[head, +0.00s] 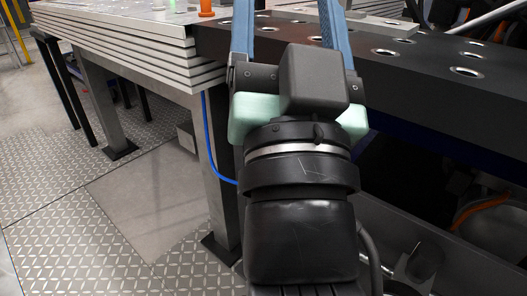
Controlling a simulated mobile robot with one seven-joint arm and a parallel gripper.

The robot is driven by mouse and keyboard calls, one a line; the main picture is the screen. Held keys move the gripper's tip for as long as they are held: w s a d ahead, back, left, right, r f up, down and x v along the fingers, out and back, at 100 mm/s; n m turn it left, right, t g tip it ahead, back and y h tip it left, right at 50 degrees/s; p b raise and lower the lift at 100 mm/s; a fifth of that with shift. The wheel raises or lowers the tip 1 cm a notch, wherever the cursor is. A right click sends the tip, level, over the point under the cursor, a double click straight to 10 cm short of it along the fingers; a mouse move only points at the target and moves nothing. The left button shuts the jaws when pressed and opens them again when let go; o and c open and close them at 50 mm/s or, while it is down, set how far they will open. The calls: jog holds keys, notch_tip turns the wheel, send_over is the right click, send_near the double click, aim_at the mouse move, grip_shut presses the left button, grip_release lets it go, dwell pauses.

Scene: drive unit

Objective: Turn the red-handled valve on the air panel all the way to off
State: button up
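The red-handled valve and the air panel are not visible in the head view. My gripper (288,20) is seen from behind at the top centre, at the edge of a table. Its two blue fingers stand wide apart, with bare table surface showing between them. The fingertips are cut off by the top edge of the picture. I see nothing held between the visible parts of the fingers.
A dark table top with round holes (432,57) spans the right. Stacked grey plates (130,38) form the left table edge, with an orange piece (206,8) on top. A blue hose (211,140) hangs by a metal leg (217,185).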

jog(key=w+d+f+m+g+b, duration=0.1)
jog(key=w+f+m+g, duration=0.2)
jog(key=f, duration=1)
jog(key=w+d+f+m+g+b, duration=0.1)
jog(key=d+f+m+g, duration=0.3)
jog(key=f, duration=0.9)
jog(key=s+a+f+m+g+y, duration=0.1)
jog(key=s+f+m, duration=0.3)
jog(key=f, duration=0.6)
jog(key=s+f+m+g, duration=0.1)
jog(key=s+f+m, duration=0.1)
jog(key=f+m, duration=0.55)
jog(key=shift+n, duration=0.75)
jog(key=b+x, duration=0.1)
jog(key=x, duration=0.3)
jog(key=f+b+x, duration=0.1)
jog(key=x, duration=0.3)
jog(key=f+b+x, duration=0.1)
jog(key=x, duration=0.3)
jog(key=shift+w+a, duration=0.25)
jog(key=shift+a, duration=0.05)
jog(key=shift+c, duration=0.2)
grip_shut()
